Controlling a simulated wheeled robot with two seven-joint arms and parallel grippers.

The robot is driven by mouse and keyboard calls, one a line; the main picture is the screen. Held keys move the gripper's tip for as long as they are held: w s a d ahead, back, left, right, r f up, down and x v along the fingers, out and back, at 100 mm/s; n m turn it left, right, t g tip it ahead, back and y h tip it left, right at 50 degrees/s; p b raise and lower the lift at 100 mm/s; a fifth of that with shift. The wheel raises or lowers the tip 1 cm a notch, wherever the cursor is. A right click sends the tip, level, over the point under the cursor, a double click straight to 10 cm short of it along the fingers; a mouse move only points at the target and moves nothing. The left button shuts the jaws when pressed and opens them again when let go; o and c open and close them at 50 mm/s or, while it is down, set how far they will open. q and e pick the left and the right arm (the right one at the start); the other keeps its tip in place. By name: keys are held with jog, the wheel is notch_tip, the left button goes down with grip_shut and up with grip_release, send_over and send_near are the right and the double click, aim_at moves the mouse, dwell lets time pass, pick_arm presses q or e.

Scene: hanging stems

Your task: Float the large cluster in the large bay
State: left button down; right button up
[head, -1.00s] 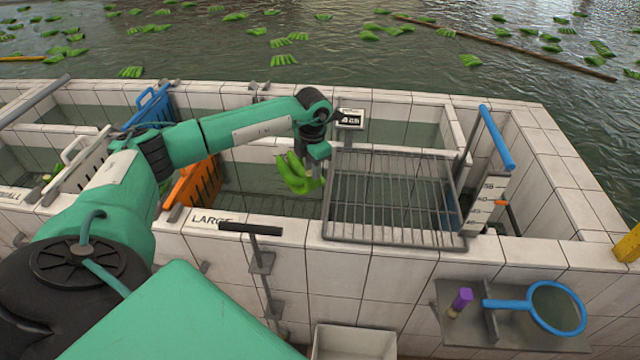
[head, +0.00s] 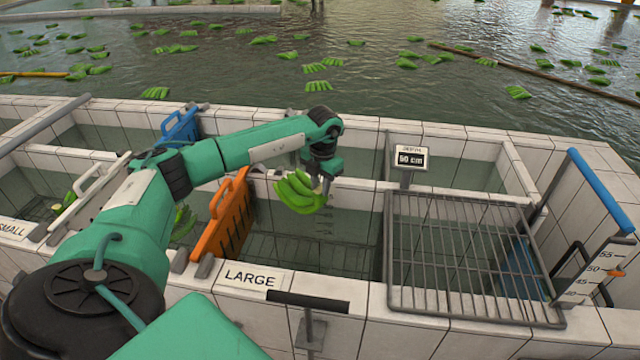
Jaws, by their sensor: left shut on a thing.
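A green banana cluster (head: 299,192) hangs from my left gripper (head: 322,176), which is shut on its upper right end. The cluster is in the air above the water of the large bay (head: 340,225), between the orange divider and the wire rack. A "LARGE" label (head: 253,276) marks the front wall of this bay. The fingertips are partly hidden by the cluster and the wrist. My right gripper is not in view.
An orange slotted divider (head: 221,216) stands left of the large bay; a wire rack (head: 470,255) covers its right part. A display (head: 410,158) reads 50 cm. A dark T-shaped handle (head: 308,302) stands at the front wall. Blue (head: 180,127) and white (head: 90,190) dividers stand farther left.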

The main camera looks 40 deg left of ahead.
aim_at(320, 202)
pick_arm(q)
jog(key=shift+f, duration=0.45)
notch_tip(320, 202, down, 4)
jog(key=b, duration=0.2)
jog(key=shift+f+b, duration=0.25)
jog(key=shift+b, duration=0.15)
jog(key=shift+f+b, duration=0.45)
jog(key=shift+f, duration=0.3)
notch_tip(320, 202, down, 18)
jog(key=b, duration=1)
jog(key=shift+r+b, duration=0.15)
jog(key=shift+b, duration=0.2)
